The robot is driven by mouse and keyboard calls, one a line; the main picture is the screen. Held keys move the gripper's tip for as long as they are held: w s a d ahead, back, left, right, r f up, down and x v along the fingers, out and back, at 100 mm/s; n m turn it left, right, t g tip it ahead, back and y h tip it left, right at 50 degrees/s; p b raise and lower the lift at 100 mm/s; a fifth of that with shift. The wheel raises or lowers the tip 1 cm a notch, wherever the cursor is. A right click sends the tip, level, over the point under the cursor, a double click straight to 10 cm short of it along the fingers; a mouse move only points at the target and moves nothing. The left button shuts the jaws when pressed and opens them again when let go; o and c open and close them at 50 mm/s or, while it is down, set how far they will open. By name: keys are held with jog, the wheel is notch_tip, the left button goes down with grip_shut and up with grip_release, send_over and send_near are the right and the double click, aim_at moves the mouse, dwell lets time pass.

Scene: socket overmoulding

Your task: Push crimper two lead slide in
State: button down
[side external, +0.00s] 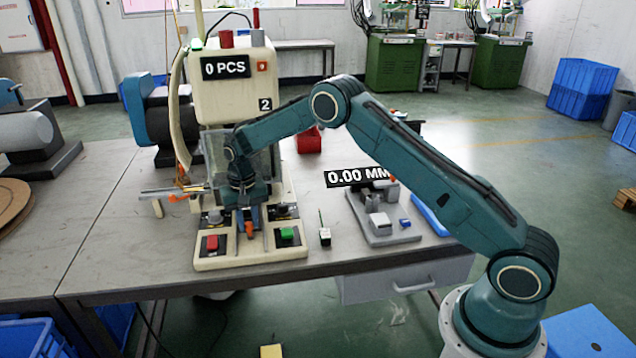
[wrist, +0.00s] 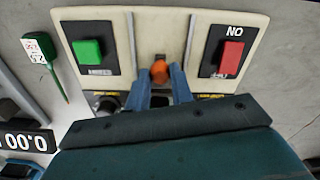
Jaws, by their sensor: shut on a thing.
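Crimper two (side external: 228,85) is the cream machine with a "2" label and a "0 PCS" display. Its lead slide has an orange knob (side external: 249,230) at the front of the base, between the red and green buttons. The knob also shows in the wrist view (wrist: 159,71), at the slot in the panel. My gripper (side external: 248,218) reaches down in front of the machine. In the wrist view its blue fingers (wrist: 159,80) stand on either side of the knob, shut on it. The slide behind the fingers is mostly hidden.
The red button (side external: 212,242) and green button (side external: 287,233) flank the slot closely. A clear guard (side external: 215,150) stands behind my gripper. The table front is clear.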

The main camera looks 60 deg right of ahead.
aim_at(248, 217)
jog(key=shift+w+d, duration=1.2)
jog(key=shift+w, duration=0.05)
jog(key=c, duration=1.2)
grip_release()
jog(key=shift+d, duration=0.1)
jog(key=shift+c, duration=0.2)
jog(key=shift+o, duration=0.2)
jog(key=shift+r, duration=0.15)
notch_tip(248, 217, up, 14)
jog(key=shift+f, duration=0.2)
jog(key=shift+s+r, duration=0.1)
